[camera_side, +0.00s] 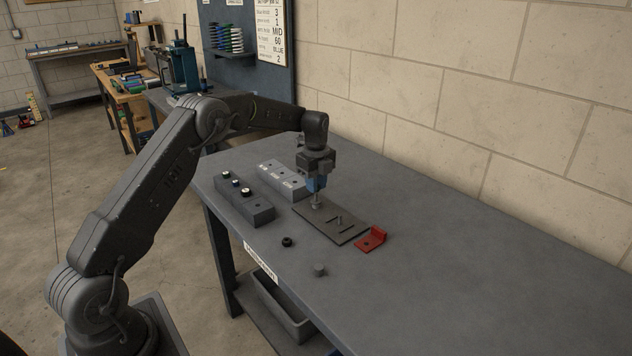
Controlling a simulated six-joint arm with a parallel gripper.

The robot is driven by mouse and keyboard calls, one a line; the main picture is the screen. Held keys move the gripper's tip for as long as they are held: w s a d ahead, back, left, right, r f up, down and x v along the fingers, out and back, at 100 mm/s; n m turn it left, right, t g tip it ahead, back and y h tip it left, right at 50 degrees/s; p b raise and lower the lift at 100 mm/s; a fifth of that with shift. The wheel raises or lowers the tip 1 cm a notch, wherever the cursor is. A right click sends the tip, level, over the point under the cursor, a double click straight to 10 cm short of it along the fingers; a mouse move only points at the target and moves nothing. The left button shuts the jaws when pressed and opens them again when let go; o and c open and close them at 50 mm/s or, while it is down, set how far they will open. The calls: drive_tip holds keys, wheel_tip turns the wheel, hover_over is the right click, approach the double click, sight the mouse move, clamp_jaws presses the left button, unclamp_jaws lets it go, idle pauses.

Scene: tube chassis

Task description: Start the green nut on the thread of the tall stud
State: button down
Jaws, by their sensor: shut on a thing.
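My gripper (316,190) points straight down over the far left part of a dark flat plate (345,232) on the bench. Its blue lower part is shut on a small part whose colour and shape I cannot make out. A small grey piece (316,204) shows directly below the blue part, close to the plate; I cannot tell whether it is the held part or the tall stud. A shorter stud or pin (339,221) stands on the plate to the right, near two slots. No green shows clearly anywhere, so I cannot pick out the green nut.
Left of the plate are a dark block (257,212) with several small round pieces on top and a light grey block (290,190). A red bracket (371,239) sits at the plate's right. A black ring (287,242) and grey cylinder (320,270) lie in front. The right bench (480,270) is clear.

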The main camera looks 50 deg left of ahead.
drive_tip(key=shift+f, duration=0.5)
drive_tip(key=shift+f, duration=0.75)
drive_tip(key=shift+f, duration=0.25)
drive_tip(key=c, duration=0.9)
unclamp_jaws()
wheel_tip(320, 180, up, 14)
drive_tip(key=shift+f, duration=0.1)
